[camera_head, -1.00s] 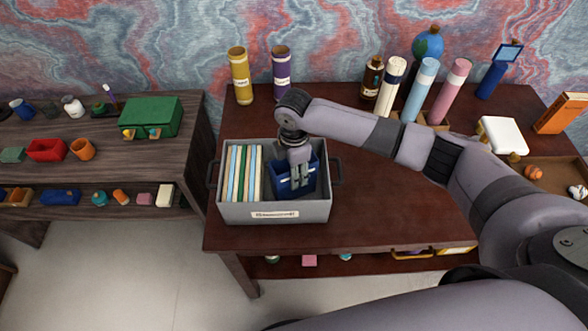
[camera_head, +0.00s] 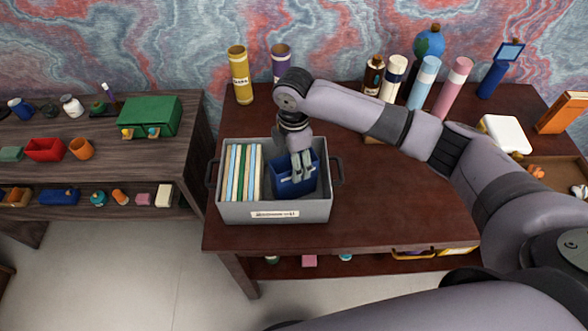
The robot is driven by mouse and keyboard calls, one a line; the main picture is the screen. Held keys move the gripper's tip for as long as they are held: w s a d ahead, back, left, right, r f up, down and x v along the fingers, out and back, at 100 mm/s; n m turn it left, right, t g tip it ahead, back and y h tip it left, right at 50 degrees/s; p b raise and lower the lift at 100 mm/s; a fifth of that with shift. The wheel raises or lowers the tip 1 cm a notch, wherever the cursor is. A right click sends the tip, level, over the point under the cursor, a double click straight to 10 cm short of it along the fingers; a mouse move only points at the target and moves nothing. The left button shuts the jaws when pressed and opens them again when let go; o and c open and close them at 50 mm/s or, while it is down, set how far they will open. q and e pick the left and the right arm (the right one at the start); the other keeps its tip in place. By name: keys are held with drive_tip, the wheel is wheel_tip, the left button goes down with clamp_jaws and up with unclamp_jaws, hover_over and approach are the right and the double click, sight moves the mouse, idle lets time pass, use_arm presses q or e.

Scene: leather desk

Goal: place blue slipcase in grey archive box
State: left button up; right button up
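The blue slipcase (camera_head: 288,187) is inside the grey archive box (camera_head: 238,211), in its right part. The box stands at the left end of the dark red-brown desk. Several upright pale, blue and green folders or books (camera_head: 243,172) fill the left part of the box. My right gripper (camera_head: 301,170) reaches down into the box from above, with its fingers at the slipcase and overlapping it in view. Whether the fingers are closed on it is not clear. The slipcase's lower end is hidden by the box's front wall. My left gripper is out of view.
A yellow tube (camera_head: 240,78) and a purple tube (camera_head: 281,62) stand behind the box. Bottles and rolls (camera_head: 424,82), a globe (camera_head: 429,43) and a white block (camera_head: 503,135) stand further right. A side shelf (camera_head: 180,150) is at left.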

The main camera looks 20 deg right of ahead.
wheel_tip(320, 180, up, 8)
drive_tip(key=b, duration=0.1)
drive_tip(key=shift+f, duration=0.2)
idle(0.4)
